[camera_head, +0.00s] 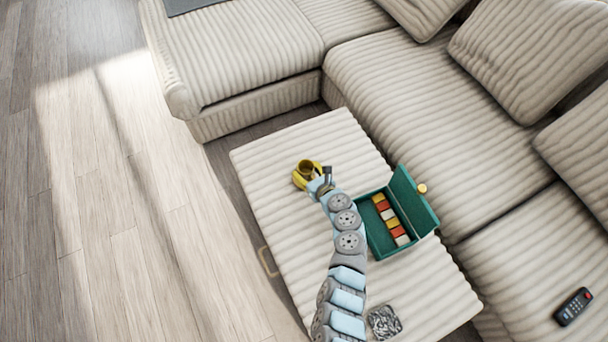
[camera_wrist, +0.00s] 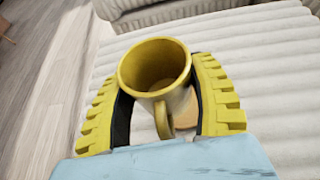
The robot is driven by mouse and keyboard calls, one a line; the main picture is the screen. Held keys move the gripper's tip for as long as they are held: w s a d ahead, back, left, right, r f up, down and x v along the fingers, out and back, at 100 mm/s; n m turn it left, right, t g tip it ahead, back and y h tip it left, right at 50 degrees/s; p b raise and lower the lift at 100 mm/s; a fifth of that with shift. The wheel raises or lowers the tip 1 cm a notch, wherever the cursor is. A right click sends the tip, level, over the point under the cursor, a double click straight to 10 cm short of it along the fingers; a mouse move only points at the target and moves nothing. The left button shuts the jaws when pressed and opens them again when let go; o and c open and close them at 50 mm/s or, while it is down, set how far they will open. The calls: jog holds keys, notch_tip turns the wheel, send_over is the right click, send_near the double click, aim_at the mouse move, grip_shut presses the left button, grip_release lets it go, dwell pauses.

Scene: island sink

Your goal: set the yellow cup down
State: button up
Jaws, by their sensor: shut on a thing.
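The yellow cup (camera_wrist: 154,66) is upright between the fingers of my gripper (camera_wrist: 160,85) in the wrist view. Its open mouth faces the camera and its handle points toward my wrist. My gripper's yellow fingers are shut on the cup from both sides. In the head view the cup (camera_head: 308,168) and my gripper (camera_head: 307,174) are over the far part of the cream ribbed ottoman (camera_head: 275,160). I cannot tell whether the cup's base touches the ottoman.
A green open box (camera_head: 375,240) with colored blocks lies on the ottoman to the right of my arm. A patterned grey item (camera_head: 384,322) is near the front edge. A sofa (camera_head: 420,110) borders the ottoman behind and right. A remote (camera_head: 573,306) lies on the sofa.

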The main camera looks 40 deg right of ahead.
aim_at(304, 169)
jog(key=f+b, duration=0.1)
jog(key=w+d+f, duration=0.1)
jog(key=w+f+b, duration=0.1)
jog(key=shift+w+d+f+b, duration=0.2)
jog(key=shift+d+f+b, duration=0.1)
jog(key=shift+f, duration=0.05)
jog(key=shift+w+f+b, duration=0.25)
jog(key=shift+f+b, duration=0.2)
jog(key=shift+f, duration=0.05)
jog(key=shift+d+f+b, duration=0.1)
jog(key=shift+f+b, duration=0.8)
jog(key=shift+f, duration=0.35)
jog(key=shift+f, duration=0.2)
jog(key=o, duration=1.2)
jog(key=shift+o, duration=0.2)
jog(key=shift+r, duration=0.15)
